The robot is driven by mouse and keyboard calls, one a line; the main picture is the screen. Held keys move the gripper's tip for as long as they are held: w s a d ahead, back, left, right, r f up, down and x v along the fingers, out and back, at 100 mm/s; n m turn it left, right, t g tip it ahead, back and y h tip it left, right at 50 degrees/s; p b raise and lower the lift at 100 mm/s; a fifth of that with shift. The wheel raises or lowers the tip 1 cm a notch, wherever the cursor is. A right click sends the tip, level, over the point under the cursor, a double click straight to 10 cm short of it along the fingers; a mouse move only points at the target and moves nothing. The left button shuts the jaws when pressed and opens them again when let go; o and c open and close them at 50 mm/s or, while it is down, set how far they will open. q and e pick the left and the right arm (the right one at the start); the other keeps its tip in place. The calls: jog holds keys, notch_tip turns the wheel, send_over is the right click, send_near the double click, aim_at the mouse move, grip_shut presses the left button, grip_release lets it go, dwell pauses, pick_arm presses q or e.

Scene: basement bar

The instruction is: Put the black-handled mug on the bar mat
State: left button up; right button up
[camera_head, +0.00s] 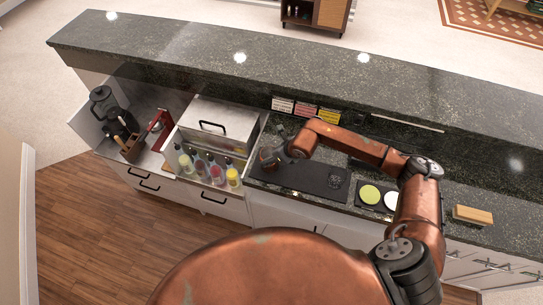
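The black bar mat (300,178) lies on the lower counter, with a round pale mark near its right end. My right arm comes in from the right, and its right gripper (269,157) is over the left end of the mat. A small greyish shape shows at the gripper's tip, too small to tell whether it is the black-handled mug or part of the gripper. I cannot make out the mug elsewhere. Whether the fingers are open or shut is unclear. My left gripper is not in view.
Bottles with coloured contents (215,172) stand left of the mat, before a lidded metal box (218,122). Small boxes (305,108) stand behind it. Yellow and white discs (371,195) and a wooden block (473,214) lie to the right. The raised bar top (300,75) is clear.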

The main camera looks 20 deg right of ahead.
jog(key=o, duration=0.4)
jog(key=b+v, duration=0.1)
jog(key=v, duration=1.1)
jog(key=shift+r, duration=0.1)
